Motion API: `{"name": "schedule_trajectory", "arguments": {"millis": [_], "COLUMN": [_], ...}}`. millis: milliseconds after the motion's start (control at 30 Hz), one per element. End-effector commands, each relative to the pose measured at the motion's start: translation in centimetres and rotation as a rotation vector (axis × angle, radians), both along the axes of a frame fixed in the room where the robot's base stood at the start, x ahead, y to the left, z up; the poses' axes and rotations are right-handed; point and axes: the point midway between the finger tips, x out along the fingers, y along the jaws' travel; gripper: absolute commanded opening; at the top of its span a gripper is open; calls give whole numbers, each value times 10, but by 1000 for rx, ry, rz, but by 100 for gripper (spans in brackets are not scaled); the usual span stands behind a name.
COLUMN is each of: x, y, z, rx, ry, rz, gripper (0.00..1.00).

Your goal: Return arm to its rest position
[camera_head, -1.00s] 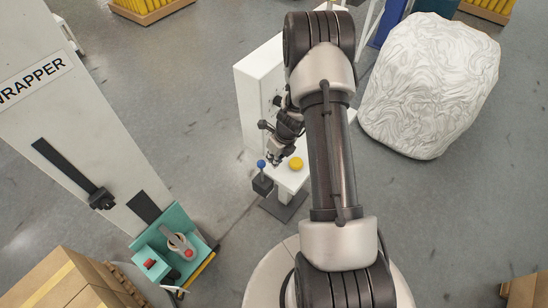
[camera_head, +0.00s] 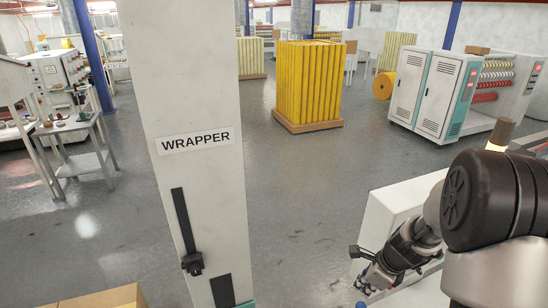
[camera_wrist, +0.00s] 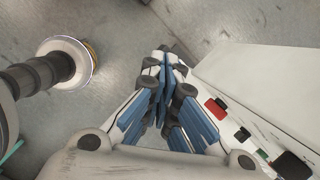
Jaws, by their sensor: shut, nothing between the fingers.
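My gripper (camera_head: 368,287) is at the lower right of the head view, at the end of my folded arm, beside a white control box (camera_head: 398,215). In the wrist view my gripper (camera_wrist: 164,62) has its blue-padded fingers drawn together with nothing between them. The box also shows in the wrist view (camera_wrist: 262,85), to the right of the fingers and apart from them. Its side carries a red button (camera_wrist: 216,109) and other dark and green controls.
A tall white column marked WRAPPER (camera_head: 195,100) stands left of centre. A yellow stack on a pallet (camera_head: 308,85), white cabinets (camera_head: 436,90) and a grey table (camera_head: 80,155) stand farther back. In the wrist view a dark ribbed post (camera_wrist: 30,78) is at left. Open grey floor lies between.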

Motion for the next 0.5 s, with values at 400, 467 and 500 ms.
{"name": "schedule_trajectory", "arguments": {"millis": [400, 467, 500], "x": [-97, -118, -132], "y": [91, 99, 103], "z": [61, 61, 60], "rx": [-345, -405, -446], "ry": [-227, -247, -259], "rz": [1077, 1225, 1321], "gripper": [0, 0, 0]}}
